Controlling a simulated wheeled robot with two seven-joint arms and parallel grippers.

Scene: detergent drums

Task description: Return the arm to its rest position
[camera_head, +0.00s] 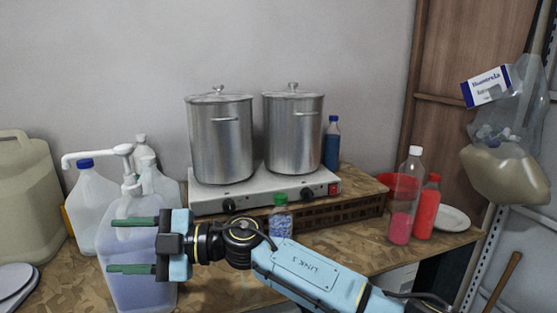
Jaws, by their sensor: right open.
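My right gripper (133,246) is open, with its two green fingers apart and pointing left. It is in front of a pump jug of bluish liquid (143,284) and hides part of it. I cannot tell whether the fingers touch the jug. I see nothing held between them. My right arm (310,272) comes in from the lower right and stretches across the front of the table. My left gripper is not in view.
Two steel pots (220,140) stand on a hot plate (262,190). A small green-capped bottle (280,216) is just behind my arm. Red bottles (427,207) and a white plate (453,218) are at the right. A beige canister (28,190) and white jugs (92,205) crowd the left.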

